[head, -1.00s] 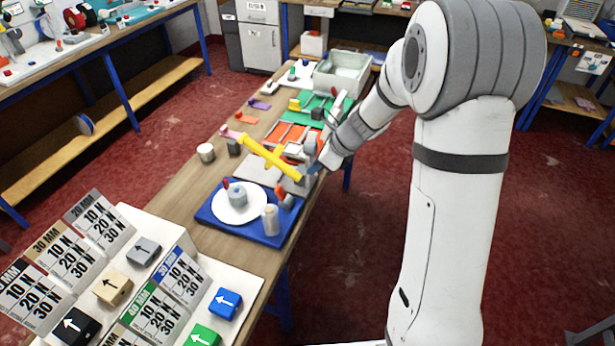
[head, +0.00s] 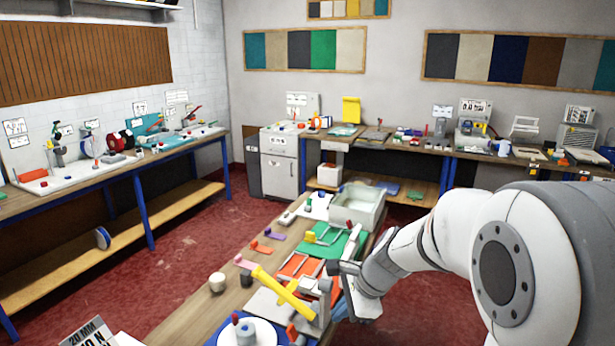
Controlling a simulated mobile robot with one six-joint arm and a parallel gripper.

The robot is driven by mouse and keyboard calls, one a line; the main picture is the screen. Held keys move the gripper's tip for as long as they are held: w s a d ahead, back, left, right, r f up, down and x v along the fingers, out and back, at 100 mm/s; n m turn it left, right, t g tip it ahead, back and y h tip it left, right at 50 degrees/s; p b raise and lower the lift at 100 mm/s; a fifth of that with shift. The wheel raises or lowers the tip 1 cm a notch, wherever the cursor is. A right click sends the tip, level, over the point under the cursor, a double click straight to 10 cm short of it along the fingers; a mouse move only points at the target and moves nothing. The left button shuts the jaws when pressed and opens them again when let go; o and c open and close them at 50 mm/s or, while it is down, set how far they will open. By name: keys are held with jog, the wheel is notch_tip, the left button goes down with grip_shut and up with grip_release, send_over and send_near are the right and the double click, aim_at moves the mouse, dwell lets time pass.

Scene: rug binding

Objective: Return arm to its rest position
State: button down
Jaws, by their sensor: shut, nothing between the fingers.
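My arm reaches in from the right of the head view over the near workbench (head: 185,325). My gripper (head: 338,292) is small and partly hidden at the bench's right edge. It is shut with nothing held, close to the right of a grey fixture with a yellow lever (head: 283,293). I cannot tell whether it touches the fixture.
A pale grey bin (head: 357,207) stands at the bench's far end. Green (head: 335,243) and orange (head: 298,266) mats lie before it. Red floor (head: 170,275) is clear on the left.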

jog(key=s+d+r+n+h, duration=0.2)
jog(key=s+d+n, duration=0.1)
jog(key=s+n, duration=0.5)
jog(key=s+d+r+n+t+h+b, duration=0.1)
jog(key=s+d+r+n+h, duration=0.1)
jog(key=s+n, duration=0.6)
jog(key=s+d+h, duration=0.1)
jog(key=s+d, duration=0.1)
jog(key=s, duration=0.1)
jog(key=shift+d+r, duration=0.3)
jog(key=shift+r, duration=0.05)
